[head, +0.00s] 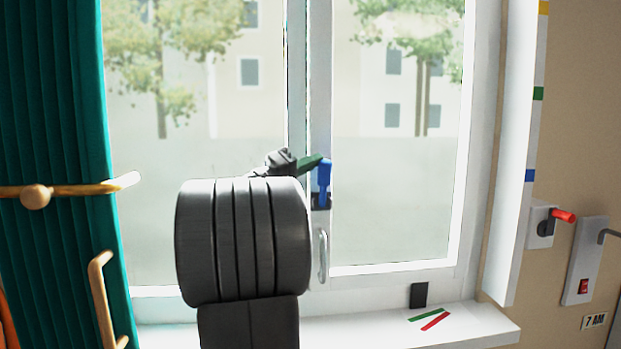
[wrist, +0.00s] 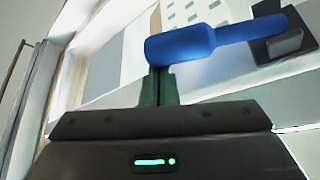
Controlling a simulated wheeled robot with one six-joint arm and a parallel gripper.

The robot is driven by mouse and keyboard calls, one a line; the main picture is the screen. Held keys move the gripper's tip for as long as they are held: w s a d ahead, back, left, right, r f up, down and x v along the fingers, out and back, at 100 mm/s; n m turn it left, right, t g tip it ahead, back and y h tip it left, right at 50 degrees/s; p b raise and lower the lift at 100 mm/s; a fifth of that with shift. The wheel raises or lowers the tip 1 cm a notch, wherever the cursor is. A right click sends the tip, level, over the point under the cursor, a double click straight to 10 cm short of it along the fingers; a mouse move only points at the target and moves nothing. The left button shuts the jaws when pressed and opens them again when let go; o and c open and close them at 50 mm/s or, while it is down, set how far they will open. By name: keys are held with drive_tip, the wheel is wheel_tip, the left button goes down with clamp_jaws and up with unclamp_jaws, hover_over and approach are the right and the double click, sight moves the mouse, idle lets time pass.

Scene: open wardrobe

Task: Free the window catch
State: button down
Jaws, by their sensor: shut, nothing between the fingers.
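The window catch has a blue lever (head: 324,180) on a dark base (head: 317,202), on the white frame between the panes. The lever points upward in the head view. In the wrist view, the thick end of the lever (wrist: 180,45) lies across the tips of my fingers, and its thin end runs right to the dark base (wrist: 290,42). My gripper (head: 317,160) has green fingers, shut and empty, at the left side of the lever's upper end. They also show in the wrist view (wrist: 158,88). I cannot tell whether they touch the lever.
A metal pull handle (head: 323,257) sits below the catch. A teal curtain (head: 60,110) with wooden bars hangs left. The white sill (head: 370,330) carries red and green strips and a dark block (head: 419,295). A red-tipped lever (head: 563,215) and switch panel (head: 583,262) are at right.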

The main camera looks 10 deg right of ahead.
drive_tip(key=shift+s+f+m+g+h+b, duration=0.15)
drive_tip(key=shift+s+f+m+h+b, duration=0.45)
drive_tip(key=shift+b, duration=1.25)
drive_tip(key=shift+s+f+m+g+h+b, duration=0.15)
drive_tip(key=shift+s+f+m+b, duration=0.25)
drive_tip(key=shift+m+b, duration=1)
drive_tip(key=s+f+m+g+h+b, duration=0.3)
drive_tip(key=m+b, duration=0.5)
drive_tip(key=b, duration=0.9)
drive_tip(key=shift+s+f+g, duration=0.5)
drive_tip(key=shift+s+g, duration=0.4)
drive_tip(key=shift+g, duration=0.3)
drive_tip(key=shift+b, duration=0.3)
